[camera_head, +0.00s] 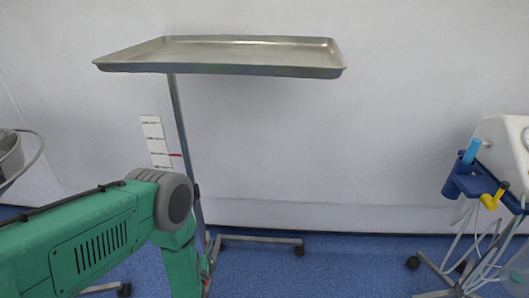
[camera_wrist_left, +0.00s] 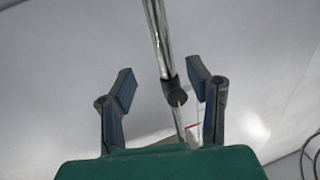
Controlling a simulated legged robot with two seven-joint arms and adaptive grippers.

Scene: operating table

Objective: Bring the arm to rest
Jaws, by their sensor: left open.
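My left arm, green with a grey joint, comes in from the left in the head view and bends downward near the tray stand's pole. Its gripper is below the frame or hidden there. In the left wrist view my left gripper (camera_wrist_left: 160,85) is open, with its two dark fingers spread apart. A shiny metal pole (camera_wrist_left: 160,40) shows between and beyond the fingers, and I cannot tell how far off it is. Nothing is held between the fingers. My right arm and gripper are not in view.
An empty metal tray (camera_head: 240,70) stands high on a thin pole (camera_head: 181,125) with a wheeled base (camera_head: 260,240). A metal bowl (camera_head: 10,158) is at the left edge. A white medical device (camera_head: 505,145) with a blue holder (camera_head: 468,180) is at the right.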

